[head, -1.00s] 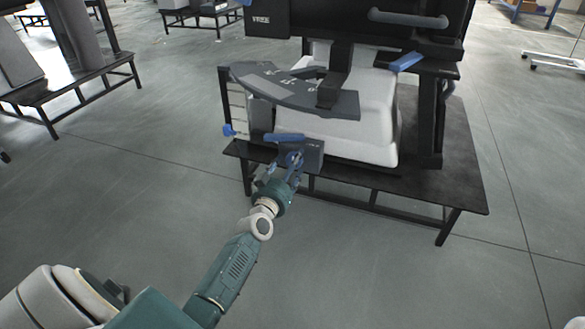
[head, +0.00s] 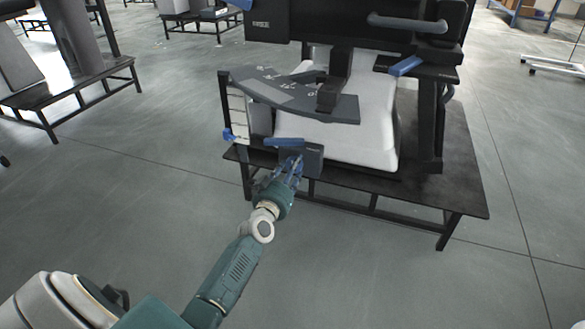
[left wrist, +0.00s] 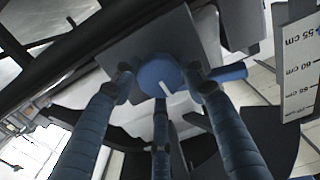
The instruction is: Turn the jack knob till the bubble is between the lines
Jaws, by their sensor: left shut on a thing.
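The jack knob (left wrist: 158,76) is a round blue knob with a white mark, on the face of a dark grey block (head: 314,160) at the front of the lift column. My left gripper (head: 291,163) is at the block; in the left wrist view its blue fingers (left wrist: 161,84) surround the knob, shut on it. A blue bar (head: 284,142) sits on top of the block. A bubble and its lines cannot be made out in either view. My right gripper is not in view.
A white upright scale (head: 238,112), marked in centimetres in the left wrist view (left wrist: 301,66), stands left of the block. A curved grey plate (head: 290,95) overhangs above. The black platform (head: 430,185) carries a white housing (head: 365,120). Floor in front is clear.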

